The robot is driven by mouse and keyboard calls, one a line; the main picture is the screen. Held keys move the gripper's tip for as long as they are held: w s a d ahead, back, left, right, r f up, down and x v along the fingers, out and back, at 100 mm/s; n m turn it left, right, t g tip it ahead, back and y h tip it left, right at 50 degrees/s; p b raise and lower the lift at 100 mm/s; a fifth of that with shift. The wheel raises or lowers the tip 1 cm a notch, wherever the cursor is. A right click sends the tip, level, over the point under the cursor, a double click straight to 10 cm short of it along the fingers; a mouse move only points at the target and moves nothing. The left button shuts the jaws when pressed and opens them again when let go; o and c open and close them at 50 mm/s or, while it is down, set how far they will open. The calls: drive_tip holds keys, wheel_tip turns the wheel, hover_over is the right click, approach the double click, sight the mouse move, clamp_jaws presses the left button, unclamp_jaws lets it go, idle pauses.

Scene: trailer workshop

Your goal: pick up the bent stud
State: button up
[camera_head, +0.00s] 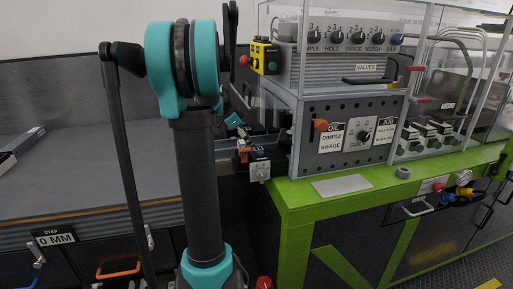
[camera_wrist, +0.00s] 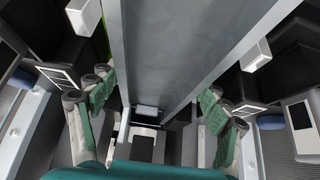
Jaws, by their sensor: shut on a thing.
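The bent stud (camera_wrist: 175,45) shows in the wrist view as a long, smooth grey metal channel. It runs from the top of the picture down between the fingers of my gripper (camera_wrist: 158,98). My gripper is shut on it, with one green-padded finger on each side. No bend can be made out from this close. In the head view my dark and teal arm stands in front, and the stud cannot be clearly picked out there.
A green-framed machine (camera_head: 282,210) stands at the right, with a control panel (camera_head: 346,112) and clear guard panels. A grey workbench (camera_head: 75,170) fills the left; most of its top is bare. A small emergency-stop box (camera_head: 264,58) is mounted beside the machine.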

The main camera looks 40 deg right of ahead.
drive_tip(key=shift+c, duration=0.9)
drive_tip(key=shift+r, duration=0.15)
drive_tip(key=shift+r, duration=0.2)
wheel_tip(320, 180, up, 3)
drive_tip(key=shift+r, duration=0.1)
drive_tip(key=w+a, duration=0.3)
drive_tip(key=a, duration=0.2)
drive_tip(key=w+a, duration=0.3)
drive_tip(key=a, duration=0.2)
drive_tip(key=w+a, duration=0.2)
drive_tip(key=a, duration=0.4)
drive_tip(key=shift+w+f, duration=0.2)
drive_tip(key=shift+w, duration=0.2)
